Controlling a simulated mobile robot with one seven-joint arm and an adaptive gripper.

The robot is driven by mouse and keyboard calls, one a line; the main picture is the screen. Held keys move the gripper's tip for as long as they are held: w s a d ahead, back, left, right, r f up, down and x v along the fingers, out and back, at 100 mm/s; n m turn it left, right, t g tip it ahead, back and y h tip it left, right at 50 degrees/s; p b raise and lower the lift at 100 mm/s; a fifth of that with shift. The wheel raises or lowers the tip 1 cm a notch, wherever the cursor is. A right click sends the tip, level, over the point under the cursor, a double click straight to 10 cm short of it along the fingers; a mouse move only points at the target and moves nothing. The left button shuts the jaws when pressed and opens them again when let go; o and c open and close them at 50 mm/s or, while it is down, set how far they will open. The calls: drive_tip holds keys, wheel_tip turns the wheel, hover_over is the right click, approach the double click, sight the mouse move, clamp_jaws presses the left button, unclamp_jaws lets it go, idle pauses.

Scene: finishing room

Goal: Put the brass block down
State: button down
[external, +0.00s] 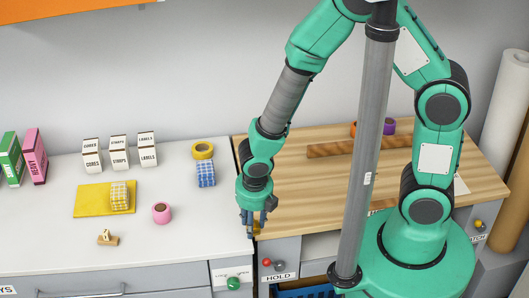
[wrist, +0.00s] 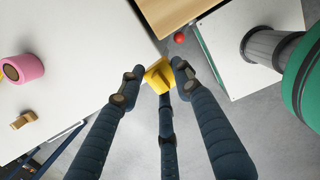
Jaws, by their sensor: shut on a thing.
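The brass block (wrist: 158,76) is gripped between the dark fingertips in the wrist view. My gripper (wrist: 155,84) is shut on it. In the external view my gripper (external: 250,222) points down near the front edge, where the white counter (external: 190,245) meets the wooden worktop (external: 300,210). Only a sliver of the block (external: 257,230) shows there behind the fingers. In the wrist view the block appears beside the counter's edge, with grey floor showing past it. I cannot tell its exact height.
On the counter are a pink tape roll (external: 161,213), a small tan piece (external: 107,239), a yellow mat (external: 92,200) with a checked block (external: 120,195), a blue checked block (external: 206,174) and a yellow roll (external: 203,151). A long wooden strip (external: 330,148) lies on the worktop.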

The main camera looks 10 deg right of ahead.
drive_tip(key=w+a+r+p, duration=0.1)
drive_tip(key=w+a, duration=0.6)
drive_tip(key=w, duration=0.5)
drive_tip(key=w+a+r+p, duration=0.2)
drive_tip(key=w+a, duration=0.6)
drive_tip(key=w, duration=0.4)
drive_tip(key=w+a+r+m+p, duration=0.1)
drive_tip(key=w+a+r, duration=0.1)
drive_tip(key=w+a, duration=0.6)
drive_tip(key=w, duration=0.4)
drive_tip(key=shift+a, duration=0.15)
drive_tip(key=shift+f, duration=3.05)
drive_tip(key=shift+f+b, duration=0.3)
drive_tip(key=shift+f, duration=1.6)
drive_tip(key=shift+f, duration=0.1)
